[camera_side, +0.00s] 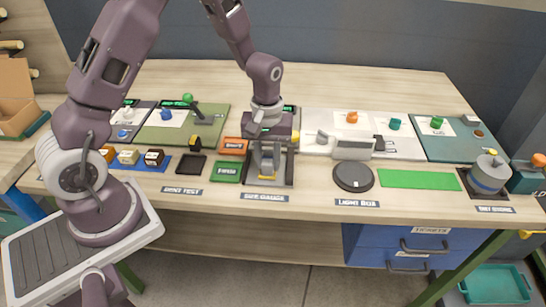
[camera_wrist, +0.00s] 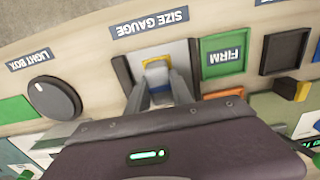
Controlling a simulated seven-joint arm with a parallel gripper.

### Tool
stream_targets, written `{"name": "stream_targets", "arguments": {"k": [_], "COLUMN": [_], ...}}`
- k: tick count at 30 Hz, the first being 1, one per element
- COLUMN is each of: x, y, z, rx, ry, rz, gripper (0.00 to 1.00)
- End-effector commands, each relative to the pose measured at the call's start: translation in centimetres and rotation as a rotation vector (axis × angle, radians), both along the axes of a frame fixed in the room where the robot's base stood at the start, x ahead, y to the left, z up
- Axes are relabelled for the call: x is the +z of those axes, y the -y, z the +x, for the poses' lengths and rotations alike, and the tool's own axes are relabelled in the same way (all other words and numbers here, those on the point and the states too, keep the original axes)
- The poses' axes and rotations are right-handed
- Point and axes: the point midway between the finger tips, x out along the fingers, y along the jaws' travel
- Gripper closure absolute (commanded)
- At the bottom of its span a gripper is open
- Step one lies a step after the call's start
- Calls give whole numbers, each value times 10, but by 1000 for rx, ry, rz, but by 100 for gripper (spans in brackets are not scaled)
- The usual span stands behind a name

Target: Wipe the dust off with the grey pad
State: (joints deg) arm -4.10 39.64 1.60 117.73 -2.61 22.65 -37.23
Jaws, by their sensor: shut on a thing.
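My gripper (camera_side: 267,168) points down over the size gauge (camera_side: 284,182) at the middle front of the bench. In the wrist view its two fingers (camera_wrist: 160,82) stand a little apart and are shut on a small grey piece with a yellow edge (camera_wrist: 157,63). This piece seems to be the grey pad, but its shape is mostly hidden by the fingers. It is low over the gauge's light plate (camera_wrist: 184,52); I cannot tell whether it touches. I cannot make out any dust in either view.
Left of the gauge lie a green FIRM plate (camera_side: 227,172), an orange plate (camera_side: 233,147) and a dark square tray (camera_side: 191,165). Right of it are a dark round disc (camera_side: 353,176), the light box panel (camera_side: 352,146) and a flat green strip (camera_side: 418,180). The bench's front edge is close.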

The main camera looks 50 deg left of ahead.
Motion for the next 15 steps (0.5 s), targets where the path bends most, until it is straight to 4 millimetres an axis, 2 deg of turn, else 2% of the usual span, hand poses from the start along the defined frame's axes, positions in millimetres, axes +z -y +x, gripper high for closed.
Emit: {"name": "stream_targets", "arguments": {"k": [7, 15], "x": [0, 0], "y": [-16, 1], "z": [-17, 1], "rx": [3, -3], "ry": [-2, -1], "rz": [-1, -1], "gripper": [100, 100]}}
